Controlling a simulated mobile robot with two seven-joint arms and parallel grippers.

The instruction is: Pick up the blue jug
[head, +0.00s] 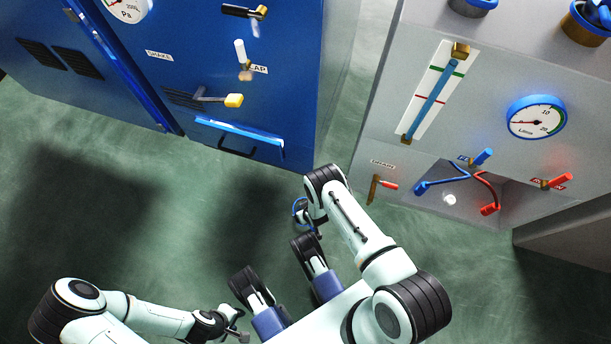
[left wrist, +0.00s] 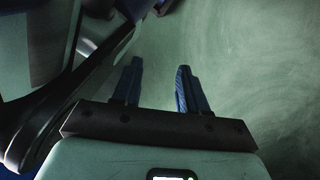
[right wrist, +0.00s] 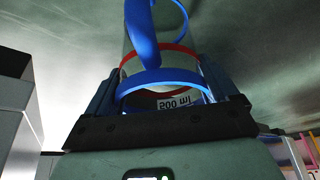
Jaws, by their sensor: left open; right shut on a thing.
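The blue jug (right wrist: 165,79) is a clear vessel with blue bands, a blue handle, a red stripe and a "500 ml" label. In the right wrist view it sits between the two fingers of my right gripper (right wrist: 160,92), which is shut on it. In the head view only a blue ring of the jug (head: 298,206) shows beside my right gripper (head: 313,222), which partly hides it. My left gripper (head: 238,328) is at the bottom of the head view, apart from the jug. In the left wrist view its fingers (left wrist: 160,80) are spread and empty.
A blue cabinet (head: 290,60) with handles and a gauge stands at the back left. A grey panel (head: 480,110) at the right has a level tube (head: 432,90), a gauge (head: 537,117), and blue and red valves over a recess. Green floor (head: 110,190) is open at left.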

